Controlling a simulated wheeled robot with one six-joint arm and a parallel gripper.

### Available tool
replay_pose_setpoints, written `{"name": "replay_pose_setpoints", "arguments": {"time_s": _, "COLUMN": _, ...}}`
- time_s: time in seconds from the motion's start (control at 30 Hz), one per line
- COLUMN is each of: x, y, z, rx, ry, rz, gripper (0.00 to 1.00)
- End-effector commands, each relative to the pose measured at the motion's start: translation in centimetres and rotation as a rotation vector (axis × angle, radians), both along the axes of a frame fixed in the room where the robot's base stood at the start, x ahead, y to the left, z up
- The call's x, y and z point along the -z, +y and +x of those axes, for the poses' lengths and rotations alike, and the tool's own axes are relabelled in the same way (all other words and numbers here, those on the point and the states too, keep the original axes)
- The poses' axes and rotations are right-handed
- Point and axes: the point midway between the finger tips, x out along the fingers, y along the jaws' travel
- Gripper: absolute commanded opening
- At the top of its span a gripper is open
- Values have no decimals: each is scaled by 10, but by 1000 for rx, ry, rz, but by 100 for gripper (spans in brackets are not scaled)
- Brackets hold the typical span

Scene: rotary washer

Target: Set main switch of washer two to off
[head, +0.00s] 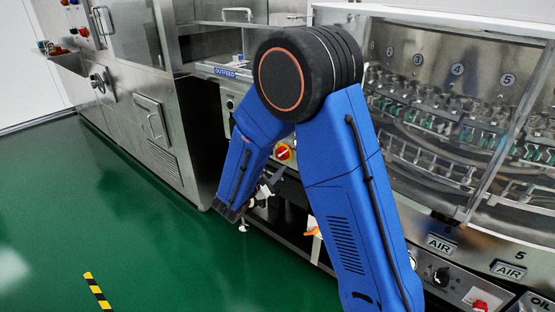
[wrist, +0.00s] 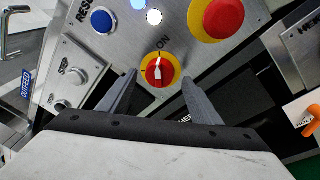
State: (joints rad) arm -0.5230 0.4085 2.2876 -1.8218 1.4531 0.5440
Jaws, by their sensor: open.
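The main switch (wrist: 159,72) is a small red rotary knob on a round yellow plate in the wrist view. Its white pointer is turned up towards the word ON. My gripper (wrist: 158,82) is open, with one grey finger on each side of the knob. The fingers look apart from the knob, with nothing between them but the switch in line of sight. A red-and-yellow switch (head: 283,152) also shows beside my blue arm in the head view. No washer number is readable near the switch.
A large red button (wrist: 219,14) on yellow sits right above the switch, with a blue button (wrist: 102,20) to the left. An orange handle (wrist: 301,115) is at the right. The green floor (head: 120,220) left of the machines is clear.

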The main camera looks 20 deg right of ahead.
Motion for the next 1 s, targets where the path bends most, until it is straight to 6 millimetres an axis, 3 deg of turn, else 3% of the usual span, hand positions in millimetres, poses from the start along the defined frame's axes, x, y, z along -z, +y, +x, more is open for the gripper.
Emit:
{"name": "replay_pose_setpoints", "arguments": {"time_s": 0.2, "x": 0, "y": -13, "z": 13, "rx": 1, "ry": 1, "rz": 1, "gripper": 58}}
{"name": "replay_pose_setpoints", "arguments": {"time_s": 0.57, "x": 0, "y": -15, "z": 16, "rx": -1, "ry": 0, "rz": 0, "gripper": 58}}
{"name": "replay_pose_setpoints", "arguments": {"time_s": 0.73, "x": 0, "y": -15, "z": 16, "rx": -1, "ry": 0, "rz": 0, "gripper": 20}}
{"name": "replay_pose_setpoints", "arguments": {"time_s": 1.0, "x": 0, "y": -15, "z": 16, "rx": -1, "ry": 11, "rz": -7, "gripper": 17}}
